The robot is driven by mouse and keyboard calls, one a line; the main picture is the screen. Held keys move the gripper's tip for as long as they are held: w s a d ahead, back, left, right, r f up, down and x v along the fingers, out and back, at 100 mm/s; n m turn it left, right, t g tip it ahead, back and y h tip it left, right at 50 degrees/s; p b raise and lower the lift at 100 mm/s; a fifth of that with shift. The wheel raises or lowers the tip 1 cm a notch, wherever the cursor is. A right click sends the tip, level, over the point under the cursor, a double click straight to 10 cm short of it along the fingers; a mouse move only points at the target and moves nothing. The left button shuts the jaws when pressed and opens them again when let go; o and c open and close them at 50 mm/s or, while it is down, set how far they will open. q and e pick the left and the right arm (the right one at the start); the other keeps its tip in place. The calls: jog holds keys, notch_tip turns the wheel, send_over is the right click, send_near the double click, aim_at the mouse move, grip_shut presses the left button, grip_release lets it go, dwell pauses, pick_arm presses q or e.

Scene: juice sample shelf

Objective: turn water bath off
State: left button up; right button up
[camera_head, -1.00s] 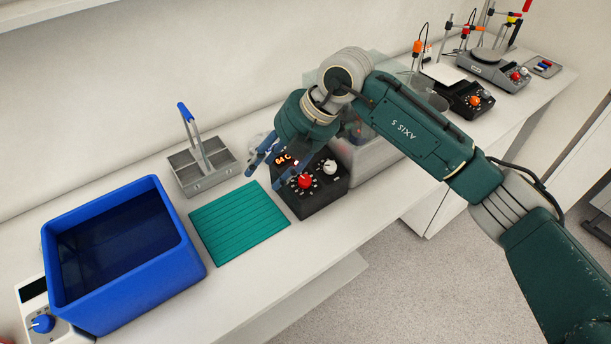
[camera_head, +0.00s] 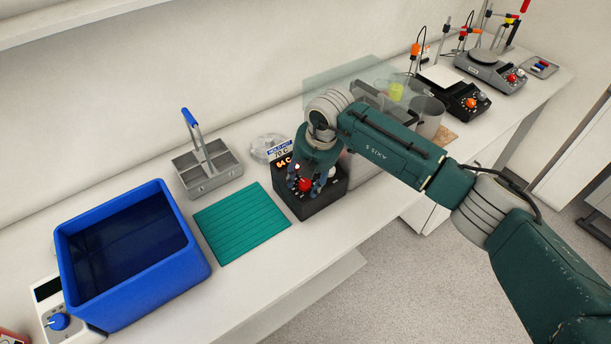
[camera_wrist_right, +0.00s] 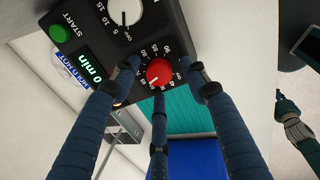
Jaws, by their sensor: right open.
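The water bath's black control box (camera_head: 318,204) stands on the bench with its display reading about 84 C. Its red knob (camera_head: 305,185) sits on the panel, with a white knob (camera_head: 331,171) beside it. My right gripper (camera_head: 304,180) is open over the panel, pointing down at the red knob. In the right wrist view its fingers spread around the red knob (camera_wrist_right: 159,72); I cannot tell whether they touch it. The white knob (camera_wrist_right: 125,10), green START button (camera_wrist_right: 60,33) and "0 min" display (camera_wrist_right: 88,68) also show there. My arm hides part of the clear tank behind.
A teal mat (camera_head: 242,224) and a grey divided caddy (camera_head: 208,180) lie left of the control box. Stirrers and a balance (camera_head: 490,70) stand farther right.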

jog(key=shift+f, duration=0.2)
grip_shut()
dwell(0.3)
jog(key=shift+f+n+b, duration=0.15)
jog(key=shift+n+b, duration=0.15)
jog(key=shift+b, duration=0.1)
